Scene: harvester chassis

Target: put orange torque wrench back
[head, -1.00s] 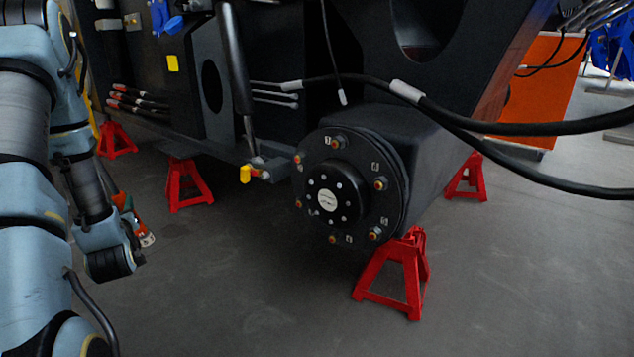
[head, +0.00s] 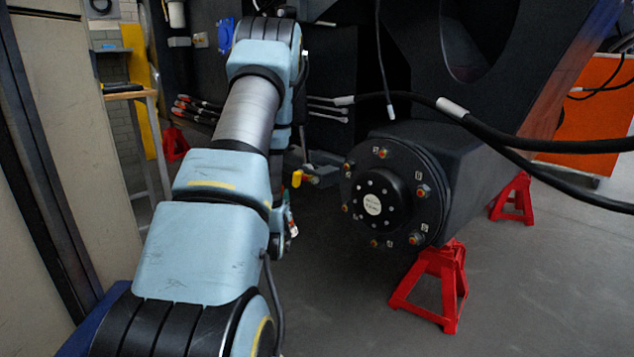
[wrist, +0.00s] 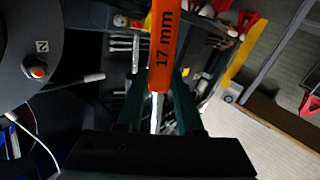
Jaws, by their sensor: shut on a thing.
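My gripper (wrist: 158,100) is shut on the orange torque wrench (wrist: 164,45) in the wrist view. The wrench is marked "17 mm" and runs up and out of the top of that view. In the head view my arm hides most of the gripper. Only a small orange and green patch shows at the arm's right edge, too small to make out. Several wrenches with red and black handles (head: 197,108) lie side by side at the dark chassis, left of my arm in the head view.
The wheel hub (head: 374,204) with numbered bolts is right of my arm. Red jack stands (head: 438,285) hold up the chassis. Black hoses (head: 500,140) hang at the right. A beige panel (head: 60,150) and a small wooden-topped stand (head: 130,95) are at the left. The floor at lower right is clear.

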